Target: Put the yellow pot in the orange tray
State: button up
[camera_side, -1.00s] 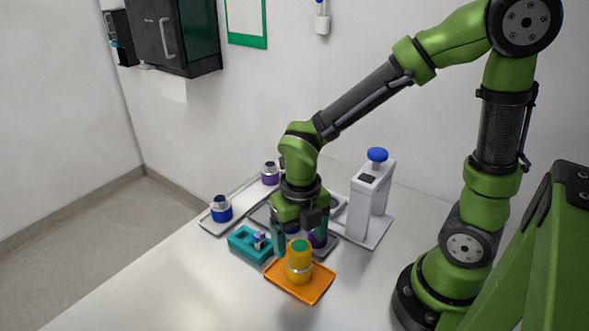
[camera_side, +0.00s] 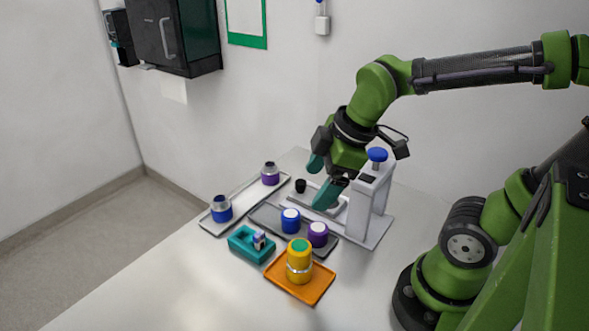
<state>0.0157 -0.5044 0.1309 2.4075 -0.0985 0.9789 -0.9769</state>
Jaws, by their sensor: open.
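The yellow pot (camera_side: 299,262) has a green top and a pale band, and it stands upright in the orange tray (camera_side: 318,291) at the front of the table. My gripper (camera_side: 319,180) is open and empty, with its two teal fingers apart. It is up and behind the pot, near the grey-white stand and over the back part of the table. It is well apart from the yellow pot, and nothing hides the pot.
A dark grey tray (camera_side: 268,222) behind the orange tray holds a blue pot (camera_side: 291,221) and a purple pot (camera_side: 318,234). A teal block (camera_side: 243,250) stands to the left. A long pale tray (camera_side: 242,202) holds two pots. A blue-topped press (camera_side: 369,190) stands right of my gripper.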

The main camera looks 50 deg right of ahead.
jog(key=r+m+t, duration=0.1)
jog(key=m, duration=0.3)
jog(key=s+d+r+m+t, duration=0.1)
jog(key=m, duration=0.3)
jog(key=r+m, duration=0.1)
jog(key=m, duration=0.3)
jog(key=shift+s+d+r+m+t+y, duration=0.2)
jog(key=shift+s+d+m+t+y, duration=0.05)
jog(key=shift+d+m+t+y, duration=0.15)
dwell(0.3)
